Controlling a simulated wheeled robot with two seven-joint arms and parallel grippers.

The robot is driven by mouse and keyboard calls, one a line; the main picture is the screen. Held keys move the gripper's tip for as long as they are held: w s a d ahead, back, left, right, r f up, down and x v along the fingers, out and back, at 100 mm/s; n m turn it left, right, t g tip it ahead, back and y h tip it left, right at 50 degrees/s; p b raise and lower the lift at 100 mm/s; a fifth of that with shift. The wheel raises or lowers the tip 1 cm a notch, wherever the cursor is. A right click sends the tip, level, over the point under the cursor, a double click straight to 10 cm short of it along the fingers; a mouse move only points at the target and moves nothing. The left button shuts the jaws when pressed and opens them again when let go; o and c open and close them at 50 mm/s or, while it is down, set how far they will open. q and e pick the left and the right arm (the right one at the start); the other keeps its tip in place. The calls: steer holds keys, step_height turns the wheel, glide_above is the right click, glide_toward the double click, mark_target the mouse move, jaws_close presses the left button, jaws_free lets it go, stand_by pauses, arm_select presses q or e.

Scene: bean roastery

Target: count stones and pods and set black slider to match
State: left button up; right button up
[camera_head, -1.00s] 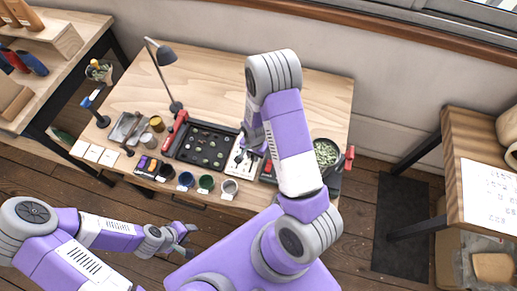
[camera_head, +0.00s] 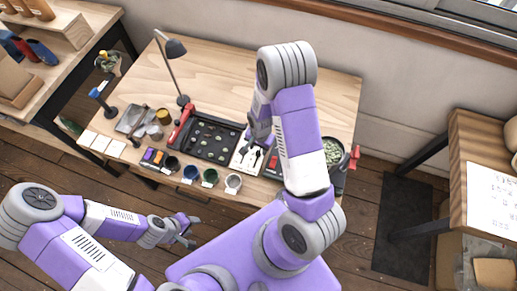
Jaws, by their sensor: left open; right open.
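A black tray (camera_head: 228,132) with several small pale and green pieces lies on the wooden table; stones and pods are too small to tell apart. A white panel (camera_head: 236,164) with dark marks lies just right of the tray. A black slider cannot be made out clearly on it. My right gripper (camera_head: 245,157) is open and points down over this panel; its arm hides part of the table. Contact cannot be judged. My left gripper (camera_head: 192,231) is open and empty, in front of the table's front edge.
Several small cups, one blue (camera_head: 190,174) and one white (camera_head: 233,183), line the table's front. A bowl of green beans (camera_head: 332,152) is on the right. The table's back is clear.

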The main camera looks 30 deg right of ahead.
mark_target(259, 152)
steer(key=shift+s+r+p, duration=0.1)
steer(key=shift+r+p, duration=0.25)
steer(key=shift+r, duration=2.05)
